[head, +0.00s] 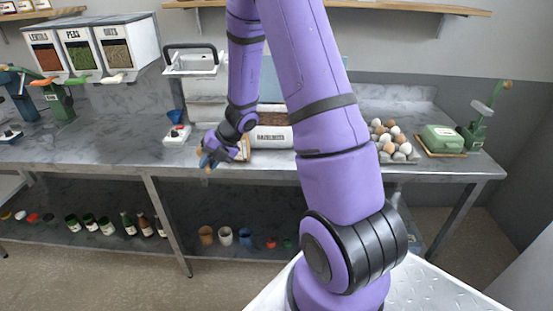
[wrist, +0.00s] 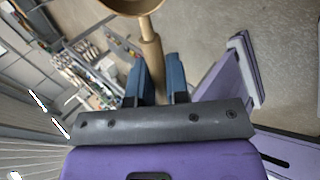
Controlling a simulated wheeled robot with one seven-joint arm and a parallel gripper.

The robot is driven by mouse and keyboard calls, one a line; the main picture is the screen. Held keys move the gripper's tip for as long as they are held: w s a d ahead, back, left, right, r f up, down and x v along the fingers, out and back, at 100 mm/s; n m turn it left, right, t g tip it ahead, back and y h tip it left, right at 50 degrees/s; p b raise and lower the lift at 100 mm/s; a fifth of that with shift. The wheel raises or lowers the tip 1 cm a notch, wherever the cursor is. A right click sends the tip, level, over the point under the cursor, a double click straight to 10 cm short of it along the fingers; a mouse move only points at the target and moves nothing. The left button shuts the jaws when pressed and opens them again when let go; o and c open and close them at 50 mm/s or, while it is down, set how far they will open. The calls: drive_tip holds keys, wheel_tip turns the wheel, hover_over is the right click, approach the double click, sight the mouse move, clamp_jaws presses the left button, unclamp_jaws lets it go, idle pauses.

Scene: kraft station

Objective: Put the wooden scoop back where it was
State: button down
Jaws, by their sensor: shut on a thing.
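The wooden scoop (wrist: 151,48) is in my gripper (wrist: 159,75) in the wrist view. Its light-brown handle runs between the two blue fingers, and its round bowl is cut off by the top edge of that view. In the head view my gripper (head: 208,158) is over the front edge of the counter, left of a hazelnut bin (head: 272,136). The scoop is hard to make out there. My arm hides part of the bin and the counter behind it.
A blue funnel on a white base (head: 177,133) stands left of my gripper. Cups (head: 225,236) line the shelf below.

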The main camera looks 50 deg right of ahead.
drive_tip(key=s+d+f+n+g+h, duration=0.3)
drive_tip(key=s+d+n+h, duration=0.5)
drive_tip(key=s+d+n, duration=0.75)
drive_tip(key=shift+m, duration=0.65)
drive_tip(key=w+d, duration=0.2)
drive_tip(key=d, duration=0.3)
drive_tip(key=w+d+f, duration=0.1)
drive_tip(key=w+d, duration=0.1)
drive_tip(key=d, duration=0.4)
drive_tip(key=w+d, duration=0.2)
drive_tip(key=d, duration=0.3)
drive_tip(key=shift+w+d+f, duration=0.15)
drive_tip(key=shift+d+f, duration=0.05)
drive_tip(key=shift+f, duration=1.9)
drive_tip(key=c, duration=1.1)
unclamp_jaws()
